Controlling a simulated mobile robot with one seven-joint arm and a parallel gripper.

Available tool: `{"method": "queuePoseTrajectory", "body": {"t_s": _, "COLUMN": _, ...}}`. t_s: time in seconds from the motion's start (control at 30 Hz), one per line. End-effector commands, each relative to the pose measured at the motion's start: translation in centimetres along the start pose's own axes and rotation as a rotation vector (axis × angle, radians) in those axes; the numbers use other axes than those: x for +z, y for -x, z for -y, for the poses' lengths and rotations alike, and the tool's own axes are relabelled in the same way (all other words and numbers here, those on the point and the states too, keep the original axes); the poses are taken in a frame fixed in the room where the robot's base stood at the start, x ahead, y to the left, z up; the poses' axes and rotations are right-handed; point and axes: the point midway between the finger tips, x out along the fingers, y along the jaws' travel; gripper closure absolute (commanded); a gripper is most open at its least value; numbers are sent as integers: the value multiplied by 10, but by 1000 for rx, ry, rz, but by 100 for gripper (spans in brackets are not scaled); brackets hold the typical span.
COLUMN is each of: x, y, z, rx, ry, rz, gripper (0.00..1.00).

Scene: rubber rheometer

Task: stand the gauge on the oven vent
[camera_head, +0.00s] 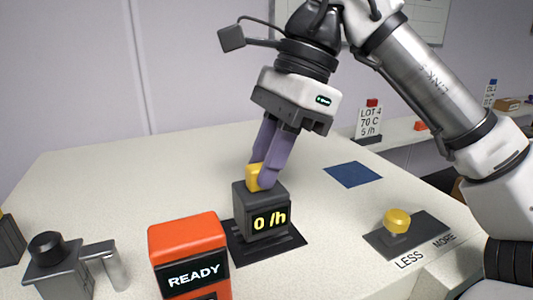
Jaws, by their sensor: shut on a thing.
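The gauge (264,221) is a dark grey block with a yellow grip on top and a lit display reading "0 /h". It is upright over a dark slotted plate (289,242), which looks like the oven vent. Its base appears to rest on the plate, but I cannot tell for sure whether it touches. My gripper (261,176), with purple fingers, comes down from above and is shut on the gauge's yellow grip. The gauge hides the middle of the plate.
An orange box (187,248) reading "READY" stands front left of the gauge. A grey fixture (62,272) is further left. A yellow-knobbed slider (397,221) marked LESS and MORE is at right. A blue square (353,174) lies bare behind. A sign (369,122) reads "LOT 4 70 C 5/h".

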Motion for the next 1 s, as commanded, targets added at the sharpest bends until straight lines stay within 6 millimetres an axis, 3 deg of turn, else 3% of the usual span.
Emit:
{"method": "queuePoseTrajectory", "body": {"t_s": 0.63, "x": -5, "y": -12, "z": 0, "rx": -1, "ry": 0, "rz": 0, "gripper": 100}}
{"method": "queuePoseTrajectory", "body": {"t_s": 0.67, "x": -5, "y": -11, "z": 0, "rx": -1, "ry": 0, "rz": 0, "gripper": 78}}
{"method": "queuePoseTrajectory", "body": {"t_s": 0.8, "x": -4, "y": -10, "z": 0, "rx": -1, "ry": 0, "rz": 0, "gripper": 59}}
{"method": "queuePoseTrajectory", "body": {"t_s": 0.83, "x": -4, "y": -10, "z": 0, "rx": -1, "ry": 0, "rz": 0, "gripper": 55}}
{"method": "queuePoseTrajectory", "body": {"t_s": 1.0, "x": -4, "y": -10, "z": 0, "rx": -1, "ry": 0, "rz": -1, "gripper": 55}}
